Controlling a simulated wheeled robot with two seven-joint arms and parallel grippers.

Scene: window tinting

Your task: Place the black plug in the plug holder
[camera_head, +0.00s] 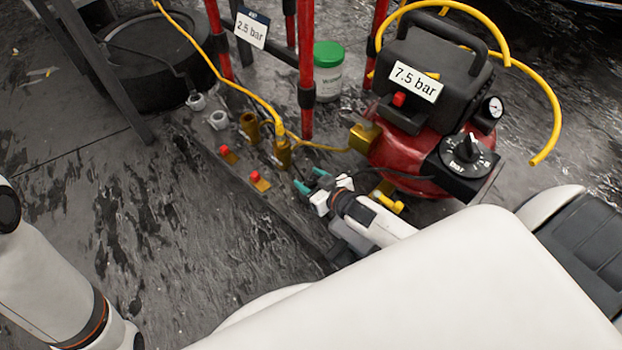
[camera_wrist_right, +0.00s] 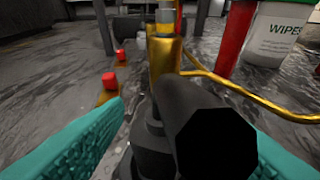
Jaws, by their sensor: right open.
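In the right wrist view the black plug (camera_wrist_right: 205,125) is a large dark faceted cylinder. It lies between the two teal fingers of my right gripper (camera_wrist_right: 188,118), with the fingers spread on either side. In the head view my right gripper (camera_head: 312,183) is low by the strip of fittings, and a small dark tip (camera_head: 302,187) shows beside its fingers. A brass holder (camera_head: 284,153) with the yellow hose in it stands just beyond; it also shows in the wrist view (camera_wrist_right: 164,62). I cannot tell which holder is the plug holder. My left gripper is outside the view.
A red compressor (camera_head: 400,152) with a gauge and dial stands right of the gripper. Red posts (camera_head: 306,65) and a green-lidded wipes tub (camera_head: 328,70) stand behind. Another brass holder (camera_head: 250,126), a white one (camera_head: 218,119) and red buttons (camera_head: 255,175) line the strip.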

